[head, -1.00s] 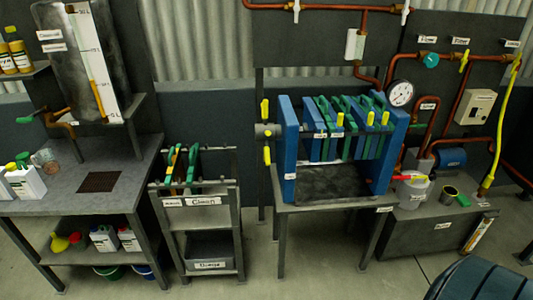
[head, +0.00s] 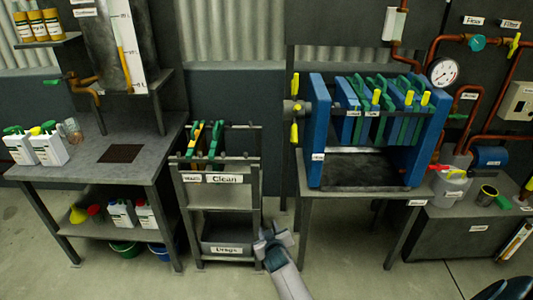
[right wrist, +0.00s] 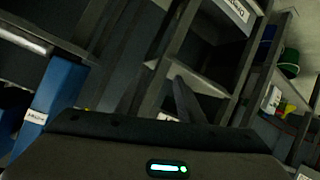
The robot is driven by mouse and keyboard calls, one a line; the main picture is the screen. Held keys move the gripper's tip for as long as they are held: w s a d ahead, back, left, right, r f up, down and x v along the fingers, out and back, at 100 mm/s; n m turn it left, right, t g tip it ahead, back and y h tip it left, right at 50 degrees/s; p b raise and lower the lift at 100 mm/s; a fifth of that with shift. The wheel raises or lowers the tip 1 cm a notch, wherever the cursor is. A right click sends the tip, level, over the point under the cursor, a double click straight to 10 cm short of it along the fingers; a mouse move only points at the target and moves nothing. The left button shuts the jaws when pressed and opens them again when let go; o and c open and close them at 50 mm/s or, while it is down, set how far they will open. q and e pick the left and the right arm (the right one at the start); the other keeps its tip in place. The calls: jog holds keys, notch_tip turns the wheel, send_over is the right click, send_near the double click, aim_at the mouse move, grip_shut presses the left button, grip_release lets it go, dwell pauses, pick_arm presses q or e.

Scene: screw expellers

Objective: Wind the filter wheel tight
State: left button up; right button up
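The filter wheel (head: 294,107) is a grey hub with yellow handles on the left end of the blue filter press (head: 318,130). One handle points up and another points down. Green and blue plates with yellow-tipped handles stand in the press. My right gripper (head: 271,236) is low in the head view, below and left of the wheel and apart from it. A dark finger (right wrist: 187,100) shows in the right wrist view, but whether the gripper is open or shut is unclear. My left gripper is out of view.
A rack labelled Clean (head: 222,179) stands left of the press, with a lower bin (head: 228,236) close to my right gripper. A grey bench (head: 80,180) with bottles is further left. A pressure gauge (head: 443,72) and copper pipes are right. Open floor (head: 345,250) lies in front.

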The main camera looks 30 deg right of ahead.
pick_arm(q)
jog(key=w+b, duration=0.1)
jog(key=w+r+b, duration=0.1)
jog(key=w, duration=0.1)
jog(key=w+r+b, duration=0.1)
jog(key=b, duration=0.1)
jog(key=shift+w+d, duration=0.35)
pick_arm(e)
jog(key=w+d+r+m+h, duration=0.1)
jog(key=d+r, duration=0.3)
jog(key=r, duration=0.4)
jog(key=w+d+r+m+t+h, duration=0.1)
jog(key=w+d+r+m+h, duration=0.1)
jog(key=r, duration=0.7)
jog(key=w+d+r+m+t+h, duration=0.1)
jog(key=d+r+h, duration=0.2)
jog(key=d+r, duration=0.3)
notch_tip(320, 180, up, 4)
jog(key=shift+w+f+m, duration=0.25)
jog(key=shift+w+m, duration=0.15)
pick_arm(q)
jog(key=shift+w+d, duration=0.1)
pick_arm(e)
jog(key=shift+w, duration=0.1)
